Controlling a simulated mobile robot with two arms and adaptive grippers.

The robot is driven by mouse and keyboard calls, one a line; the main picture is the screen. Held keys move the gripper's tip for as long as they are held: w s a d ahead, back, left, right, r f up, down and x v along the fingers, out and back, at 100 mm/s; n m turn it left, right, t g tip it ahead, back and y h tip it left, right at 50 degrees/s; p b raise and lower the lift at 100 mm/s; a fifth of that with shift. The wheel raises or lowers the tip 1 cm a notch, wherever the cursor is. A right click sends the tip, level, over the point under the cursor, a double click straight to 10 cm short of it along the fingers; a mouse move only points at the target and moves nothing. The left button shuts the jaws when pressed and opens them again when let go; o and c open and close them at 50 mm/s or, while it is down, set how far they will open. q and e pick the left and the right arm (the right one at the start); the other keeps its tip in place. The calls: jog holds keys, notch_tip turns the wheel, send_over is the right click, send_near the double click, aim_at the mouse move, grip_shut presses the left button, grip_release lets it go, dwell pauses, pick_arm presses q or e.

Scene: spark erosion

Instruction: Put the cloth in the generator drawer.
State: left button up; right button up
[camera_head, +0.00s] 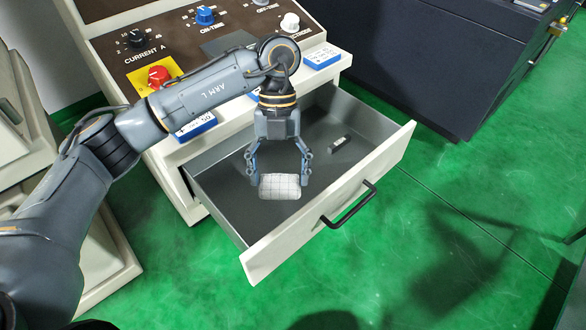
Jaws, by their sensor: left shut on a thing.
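The cloth (280,187) is a small white bundle with a dark grid pattern. My left gripper (279,179) points down and is shut on the cloth, with one finger at each side of it. The gripper and cloth are over the open generator drawer (222,187), a grey-lined drawer with a cream front and a black handle. I cannot tell whether the cloth touches the drawer floor. My right gripper is not in view.
A small dark object with a pale label (340,145) lies in the drawer's right part. The generator panel (160,45) with knobs stands behind. Blue-and-white boxes (321,57) sit on its front ledge. A dark cabinet (430,60) stands at the right. Green floor is clear in front.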

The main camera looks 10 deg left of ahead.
pick_arm(q)
jog(key=a+f+n+h+b, duration=0.1)
jog(key=f+n, duration=0.1)
jog(key=f, duration=0.3)
jog(key=a+f+n+t+h+b, duration=0.1)
jog(key=f+n, duration=0.2)
jog(key=f, duration=0.2)
jog(key=a+f+n+b, duration=0.1)
jog(key=f+n, duration=0.2)
jog(key=f, duration=0.2)
jog(key=shift+w+a+f+t+h, duration=0.15)
jog(key=shift+w+f+t+h, duration=0.05)
jog(key=shift+t+h, duration=0.2)
jog(key=shift+f, duration=2.05)
jog(key=o, duration=1)
jog(key=shift+f, duration=0.1)
jog(key=shift+w+r, duration=0.1)
jog(key=shift+r, duration=0.15)
jog(key=v, duration=0.7)
jog(key=shift+b, duration=0.35)
